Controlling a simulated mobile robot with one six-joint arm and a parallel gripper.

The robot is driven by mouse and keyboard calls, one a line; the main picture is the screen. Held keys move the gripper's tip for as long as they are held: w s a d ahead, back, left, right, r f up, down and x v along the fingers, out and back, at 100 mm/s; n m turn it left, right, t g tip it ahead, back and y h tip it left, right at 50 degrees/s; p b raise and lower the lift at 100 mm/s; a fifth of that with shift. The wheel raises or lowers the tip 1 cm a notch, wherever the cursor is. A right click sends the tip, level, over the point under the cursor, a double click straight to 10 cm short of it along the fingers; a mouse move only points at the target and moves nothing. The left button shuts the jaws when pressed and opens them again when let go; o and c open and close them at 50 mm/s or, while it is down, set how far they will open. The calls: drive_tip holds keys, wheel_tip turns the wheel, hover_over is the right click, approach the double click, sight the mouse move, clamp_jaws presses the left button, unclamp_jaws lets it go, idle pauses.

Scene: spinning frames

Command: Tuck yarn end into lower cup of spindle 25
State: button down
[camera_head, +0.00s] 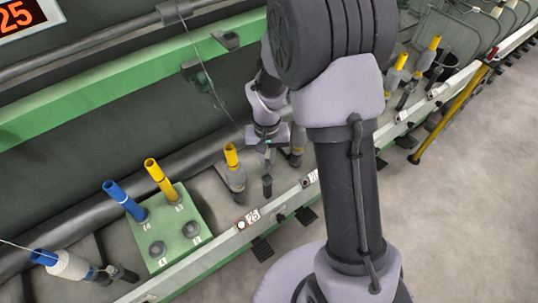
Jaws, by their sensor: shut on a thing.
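My gripper (268,147) is small in the view, low over the spindle rail and partly behind my own arm. It is shut on the yarn end, which is too fine to make out between the fingers. The thin yarn (207,75) runs down from the upper rail toward my gripper. A bobbin with a yellow tube (231,157) stands just left of my gripper, behind the plate marked 25 (253,216). I cannot make out the lower cup of spindle 25.
A green block (172,232) with blue and yellow tubes stands at the left. A wound bobbin with a blue tube (68,264) leans at the lower left. More yellow-topped bobbins (398,72) stand beyond my arm. A display (20,17) reads 25. The floor (470,190) at the right is clear.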

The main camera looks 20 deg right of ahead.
sight(267, 169)
drive_tip(key=shift+f+b, duration=2.6)
drive_tip(key=shift+f, duration=0.85)
drive_tip(key=c, duration=1.3)
unclamp_jaws()
drive_tip(key=shift+r, duration=0.1)
wheel_tip(267, 169, up, 17)
drive_tip(key=p, duration=0.7)
drive_tip(key=shift+r, duration=0.15)
